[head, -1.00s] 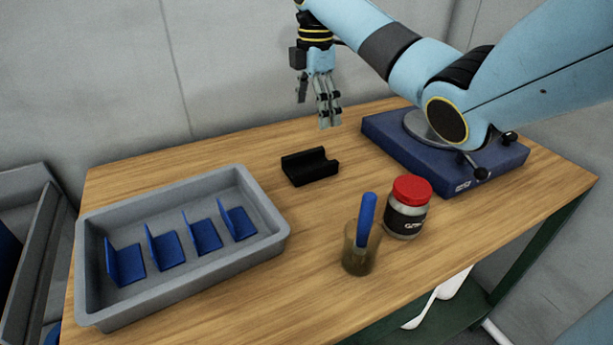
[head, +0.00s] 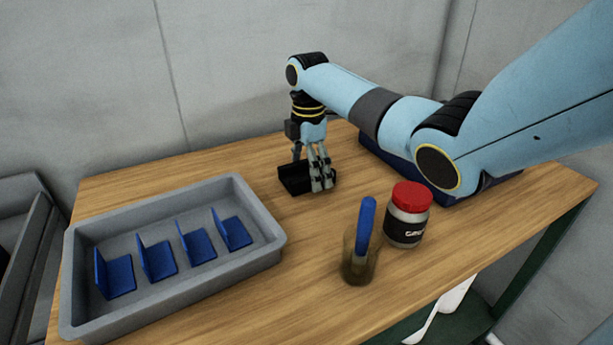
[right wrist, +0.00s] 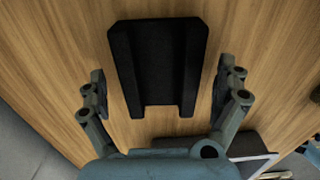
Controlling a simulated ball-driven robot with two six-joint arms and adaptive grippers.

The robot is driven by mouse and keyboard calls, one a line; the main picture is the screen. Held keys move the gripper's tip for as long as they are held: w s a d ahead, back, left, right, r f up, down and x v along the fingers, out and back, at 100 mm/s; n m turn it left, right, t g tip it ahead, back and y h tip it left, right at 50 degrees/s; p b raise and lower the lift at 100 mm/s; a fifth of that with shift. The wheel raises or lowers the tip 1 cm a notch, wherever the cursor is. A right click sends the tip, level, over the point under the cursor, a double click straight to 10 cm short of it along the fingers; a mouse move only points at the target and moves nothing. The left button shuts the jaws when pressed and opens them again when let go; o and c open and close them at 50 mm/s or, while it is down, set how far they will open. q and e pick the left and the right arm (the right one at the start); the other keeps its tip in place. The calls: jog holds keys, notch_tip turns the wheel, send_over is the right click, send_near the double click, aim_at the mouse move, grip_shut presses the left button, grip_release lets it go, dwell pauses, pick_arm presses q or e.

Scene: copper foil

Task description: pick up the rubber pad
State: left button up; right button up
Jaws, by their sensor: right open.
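The rubber pad is the black channel-shaped block (head: 292,183) on the wooden table, partly hidden by my right gripper (head: 309,172) in the head view. In the right wrist view the pad (right wrist: 157,62) lies flat, with raised sides along its length. There my right gripper (right wrist: 160,85) is open, with one finger on each side of the pad's near part. Gaps of bare wood show between pad and fingers in that view. My left gripper is not in view.
A grey tray (head: 268,240) with several blue angled pieces stands at the left. A red-lidded jar (head: 407,214) and a brownish container (head: 360,258) with a blue-handled tool (head: 366,218) stand at the front right. A blue case (head: 375,150) lies behind my right arm.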

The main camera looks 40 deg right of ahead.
jog(key=shift+f, duration=0.3)
jog(key=c, duration=1.3)
jog(key=shift+r, duration=0.1)
